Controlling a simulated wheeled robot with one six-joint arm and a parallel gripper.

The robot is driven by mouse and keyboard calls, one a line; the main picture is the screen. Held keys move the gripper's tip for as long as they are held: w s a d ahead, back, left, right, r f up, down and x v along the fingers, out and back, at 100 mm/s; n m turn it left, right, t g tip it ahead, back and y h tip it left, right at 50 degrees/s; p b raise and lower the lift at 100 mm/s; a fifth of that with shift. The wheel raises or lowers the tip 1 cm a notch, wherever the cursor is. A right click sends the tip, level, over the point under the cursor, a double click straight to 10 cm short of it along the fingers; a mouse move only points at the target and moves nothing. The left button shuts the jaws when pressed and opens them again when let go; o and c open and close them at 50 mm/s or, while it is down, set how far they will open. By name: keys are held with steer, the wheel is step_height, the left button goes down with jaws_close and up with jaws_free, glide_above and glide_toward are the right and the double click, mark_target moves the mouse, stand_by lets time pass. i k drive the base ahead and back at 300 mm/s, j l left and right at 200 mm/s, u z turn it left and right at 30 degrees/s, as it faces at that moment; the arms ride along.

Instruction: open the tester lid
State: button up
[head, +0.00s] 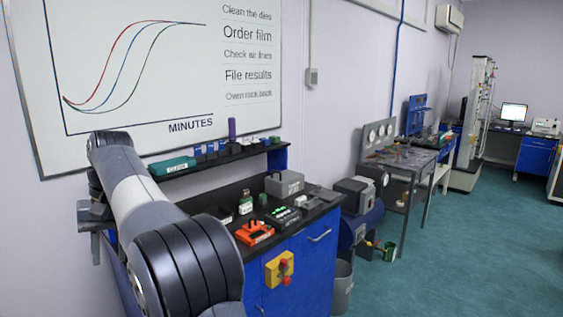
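A small grey box with a handle on top (284,184) stands at the back of the black bench top. It looks like the tester, and its top seems closed, but it is too small to be sure. My arm fills the left and lower middle of the head view and covers the left end of the bench. The part of my gripper (95,217) that shows is at the far left, behind my arm and well away from the grey box. Its fingers cannot be made out.
The blue bench (298,262) carries an orange-red device (254,233), a black tray with pale pieces (282,216) and small bottles. A raised black shelf (222,158) runs behind. A yellow box with red buttons (279,269) is on the front. Green floor is free at right.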

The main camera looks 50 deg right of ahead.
mark_target(287, 175)
steer(key=i+l, duration=0.15)
steer(key=l, duration=0.65)
steer(key=i+l+u, duration=0.1)
steer(key=l, duration=0.7)
steer(key=i+l, duration=0.15)
steer(key=l, duration=0.65)
steer(key=i+l+u, duration=0.1)
steer(key=l, duration=0.65)
steer(key=i+l, duration=0.15)
steer(key=l, duration=0.7)
steer(key=i+l+u, duration=0.1)
steer(key=l, duration=0.7)
